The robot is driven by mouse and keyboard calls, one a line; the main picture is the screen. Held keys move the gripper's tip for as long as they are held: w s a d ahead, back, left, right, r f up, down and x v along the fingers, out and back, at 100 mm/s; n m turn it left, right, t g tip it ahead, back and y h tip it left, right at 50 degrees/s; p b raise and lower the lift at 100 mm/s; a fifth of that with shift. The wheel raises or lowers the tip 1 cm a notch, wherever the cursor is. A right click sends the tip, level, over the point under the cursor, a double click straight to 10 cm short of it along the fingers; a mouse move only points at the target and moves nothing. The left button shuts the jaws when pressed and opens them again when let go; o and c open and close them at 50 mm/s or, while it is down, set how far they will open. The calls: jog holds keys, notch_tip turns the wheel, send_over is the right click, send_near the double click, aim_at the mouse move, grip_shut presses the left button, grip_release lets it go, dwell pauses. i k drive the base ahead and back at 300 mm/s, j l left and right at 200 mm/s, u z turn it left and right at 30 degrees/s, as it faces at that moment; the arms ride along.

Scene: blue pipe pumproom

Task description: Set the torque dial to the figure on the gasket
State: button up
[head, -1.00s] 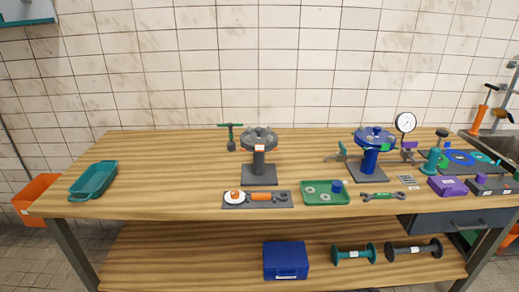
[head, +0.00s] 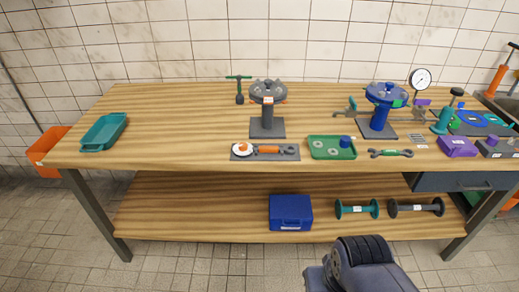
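A grey mat (head: 291,157) at the front middle of the bench holds a white disc with an orange centre (head: 242,149), which may be the torque dial, and an orange-handled grey tool (head: 270,149) beside it. Any figures are too small to read. A green tray (head: 343,156) to the right holds flat grey rings (head: 321,145), possibly gaskets, and a blue cylindrical piece (head: 345,141). Part of my dark arm shows at the bottom, in front of the bench. My gripper cannot be made out.
A grey flanged stand (head: 267,107) and a blue one (head: 380,108) rise behind the tray and mat. A round gauge (head: 420,79) stands at the right. A teal tray (head: 104,132) lies left. A green-handled wrench (head: 391,153) lies right. Bare wood separates the teal tray from the mat.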

aim_at(242, 147)
jog(key=i+j, duration=0.15)
jog(key=i, duration=0.3)
jog(key=i+j, duration=0.1)
jog(key=i, duration=0.4)
jog(key=z, duration=0.05)
